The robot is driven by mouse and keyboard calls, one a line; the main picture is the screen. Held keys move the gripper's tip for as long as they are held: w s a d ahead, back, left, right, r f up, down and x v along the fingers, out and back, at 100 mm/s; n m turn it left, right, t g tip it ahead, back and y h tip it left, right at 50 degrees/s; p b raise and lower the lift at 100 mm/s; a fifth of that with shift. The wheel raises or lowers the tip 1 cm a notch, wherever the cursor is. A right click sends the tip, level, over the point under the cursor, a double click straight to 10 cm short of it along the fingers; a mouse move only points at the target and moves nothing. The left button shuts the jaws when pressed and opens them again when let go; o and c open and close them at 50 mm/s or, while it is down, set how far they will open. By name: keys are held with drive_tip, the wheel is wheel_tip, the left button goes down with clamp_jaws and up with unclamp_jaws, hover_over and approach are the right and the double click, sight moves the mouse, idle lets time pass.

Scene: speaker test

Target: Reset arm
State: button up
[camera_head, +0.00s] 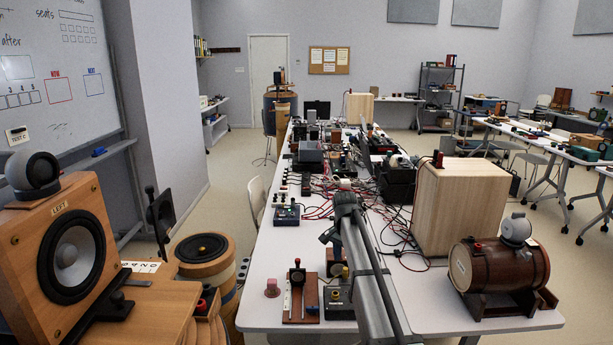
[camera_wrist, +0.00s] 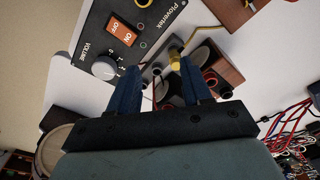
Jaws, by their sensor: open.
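My gripper (camera_wrist: 160,78) shows in the wrist view with two blue fingers spread apart and nothing visibly held between them. Just beyond the fingertips are a black Plovertek box (camera_wrist: 103,22) with an orange ON/OFF switch (camera_wrist: 124,35) and a grey volume knob (camera_wrist: 104,67). I cannot tell whether the fingers touch any of these. In the head view my grey arm reaches over the near part of the long white table (camera_head: 258,300); the fingertips are not clear there.
A pale wooden box (camera_head: 460,208) and a barrel-shaped speaker (camera_head: 495,270) stand right of my arm. Red and black cables (camera_head: 400,235) tangle behind it. A wooden speaker (camera_head: 60,250) stands at left. Small boards (camera_head: 300,296) sit on the near table; its front-left corner is bare.

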drive_tip(key=s+d+f+n, duration=0.1)
drive_tip(key=s+d+f, duration=0.5)
drive_tip(key=s+d, duration=0.2)
drive_tip(key=s+d+f, duration=0.6)
drive_tip(key=s+d, duration=0.2)
drive_tip(key=d, duration=0.1)
drive_tip(key=s+a+f+n+g, duration=0.2)
drive_tip(key=s+a+f, duration=0.2)
drive_tip(key=s+f, duration=0.7)
drive_tip(key=s+a+f+n+g, duration=0.2)
drive_tip(key=s+a+f, duration=0.2)
drive_tip(key=s+f, duration=0.75)
drive_tip(key=s+a+f+n+g, duration=0.1)
drive_tip(key=s+a+f, duration=0.1)
drive_tip(key=s+f, duration=0.5)
drive_tip(key=s+a+f+n+g, duration=0.2)
drive_tip(key=s+f, duration=0.5)
drive_tip(key=s, duration=0.9)
drive_tip(key=shift+s+g+y, duration=0.15)
drive_tip(key=shift+g+y, duration=0.15)
drive_tip(key=shift+y, duration=0.1)
drive_tip(key=shift+a+r, duration=0.1)
